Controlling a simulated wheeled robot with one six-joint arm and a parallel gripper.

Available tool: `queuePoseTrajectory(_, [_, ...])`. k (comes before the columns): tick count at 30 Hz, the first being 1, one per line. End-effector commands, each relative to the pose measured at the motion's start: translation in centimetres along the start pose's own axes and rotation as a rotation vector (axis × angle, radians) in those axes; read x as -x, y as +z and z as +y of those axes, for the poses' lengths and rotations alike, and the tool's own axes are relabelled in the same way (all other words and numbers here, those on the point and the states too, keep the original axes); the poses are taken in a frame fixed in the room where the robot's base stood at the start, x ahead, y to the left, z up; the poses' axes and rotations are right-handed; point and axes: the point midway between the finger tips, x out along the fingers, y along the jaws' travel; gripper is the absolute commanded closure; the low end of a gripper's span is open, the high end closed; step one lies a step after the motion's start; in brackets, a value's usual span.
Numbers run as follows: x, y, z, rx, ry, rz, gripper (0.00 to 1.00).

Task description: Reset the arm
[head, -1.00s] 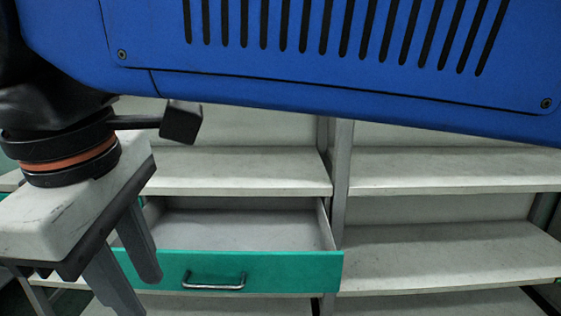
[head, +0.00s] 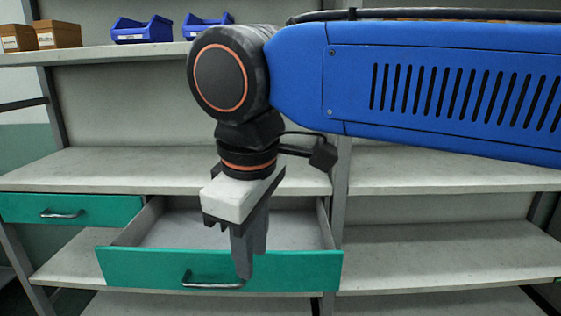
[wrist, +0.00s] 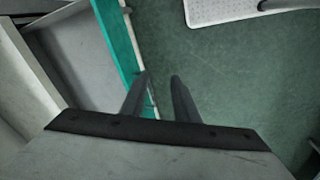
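My gripper (head: 248,262) hangs pointing down in front of the open green drawer, with its fingers overlapping the drawer in the head view. In the wrist view the two fingers of my gripper (wrist: 159,82) stand apart with nothing between them but green floor. The open drawer (head: 290,271) is pulled out, and the part of its inside that shows looks empty. Its green front (wrist: 118,45) lies left of the fingers in the wrist view. Its metal handle (head: 200,282) is partly behind a fingertip, and I cannot tell whether they touch.
A second green drawer (head: 80,208) at left is closed. Blue bins (head: 143,30) and brown boxes (head: 58,34) stand on the top shelf. The right shelves (head: 450,257) look bare where visible. A white perforated surface (wrist: 220,8) shows at the wrist view's top.

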Motion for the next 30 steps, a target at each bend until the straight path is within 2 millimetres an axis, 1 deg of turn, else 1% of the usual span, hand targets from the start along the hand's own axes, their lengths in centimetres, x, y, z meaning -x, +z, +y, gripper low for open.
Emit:
queuePoseTrajectory(1, [-0.6, 1.0, 1.3, -0.041, 0.001, 0.004, 0.72])
queuePoseTrajectory(6, [-2.6, 4.3, 4.6, -0.167, 0.005, 0.021, 0.72])
queuePoseTrajectory(11, [-4.6, 7.6, 7.0, -0.287, 0.010, 0.037, 0.72])
queuePoseTrajectory(15, [-6.3, 10.7, 8.8, -0.392, 0.020, 0.054, 0.72])
queuePoseTrajectory(18, [-7.5, 12.8, 9.8, -0.467, 0.027, 0.066, 0.72])
queuePoseTrajectory(24, [-9.9, 17.3, 11.2, -0.617, 0.047, 0.089, 0.72])
queuePoseTrajectory(30, [-12.4, 21.7, 11.9, -0.770, 0.073, 0.113, 0.72])
